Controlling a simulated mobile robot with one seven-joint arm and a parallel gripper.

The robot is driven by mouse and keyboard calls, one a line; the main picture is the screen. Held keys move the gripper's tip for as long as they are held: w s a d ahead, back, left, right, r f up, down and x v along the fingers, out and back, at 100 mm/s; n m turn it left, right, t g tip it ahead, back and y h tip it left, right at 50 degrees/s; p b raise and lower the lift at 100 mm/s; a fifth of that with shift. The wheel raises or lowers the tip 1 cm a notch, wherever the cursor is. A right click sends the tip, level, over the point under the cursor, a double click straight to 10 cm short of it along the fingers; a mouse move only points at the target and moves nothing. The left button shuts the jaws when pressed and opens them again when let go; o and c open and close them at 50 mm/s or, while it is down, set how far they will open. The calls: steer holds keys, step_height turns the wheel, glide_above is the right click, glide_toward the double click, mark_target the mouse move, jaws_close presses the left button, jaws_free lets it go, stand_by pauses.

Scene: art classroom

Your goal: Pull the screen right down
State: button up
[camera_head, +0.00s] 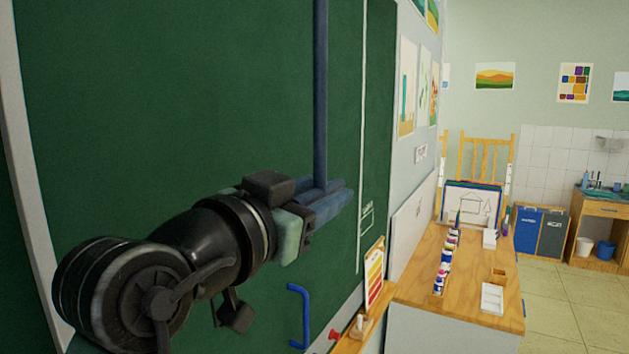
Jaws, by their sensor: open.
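No screen can be told apart for certain in the head view. A large dark green board surface (170,90) with a pale frame fills the left and middle. A straight blue bar (320,90) runs down from the top edge of the picture in front of it. My gripper (335,198) is open, with its blue-grey fingers pointing right at the bar's visible lower end. I cannot tell whether the bar lies between the fingers or only beside them. A blue D-shaped handle (293,315) shows lower down, below my gripper and apart from it.
A wooden ledge (350,340) with a red item and a colour chart (374,280) is below right. A wooden table (425,262) with paint pots and trays stands beyond it. Open floor (560,300) lies farther right, before blue and grey bins (540,232).

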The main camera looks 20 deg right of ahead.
steer(key=shift+w, duration=0.1)
steer(key=shift+c, duration=0.2)
jaws_close()
steer(key=shift+f, duration=0.1)
stand_by(1.1)
